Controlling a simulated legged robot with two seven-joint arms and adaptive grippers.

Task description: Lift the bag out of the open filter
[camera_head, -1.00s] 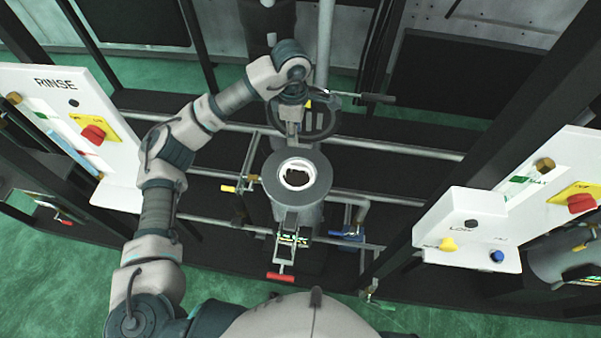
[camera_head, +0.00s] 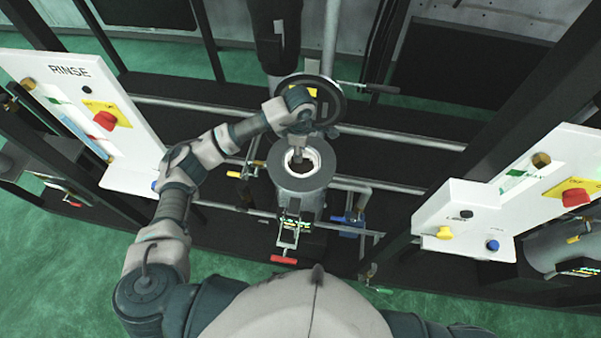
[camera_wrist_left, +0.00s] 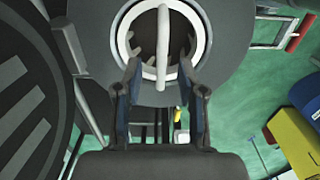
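The open filter (camera_head: 318,180) is a grey upright cylinder with a wide flat rim, in the middle of the head view. The bag's pale ring (camera_head: 316,161) sits in its mouth, dark inside. In the left wrist view the bag (camera_wrist_left: 121,38) shows as a white ring with a pale bar handle (camera_wrist_left: 162,45) across it. My left gripper (camera_head: 298,156) is over the filter mouth. In the left wrist view my left gripper (camera_wrist_left: 163,75) is open, its fingers on either side of the handle's near end. Contact cannot be told. My right gripper is out of view.
The round slotted lid (camera_head: 333,103) stands open behind the filter; it fills the left of the wrist view (camera_wrist_left: 25,100). Pipes run past the filter. A red handle (camera_head: 284,260) juts out in front. The white RINSE panel (camera_head: 75,75) and another panel (camera_head: 500,205) flank it.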

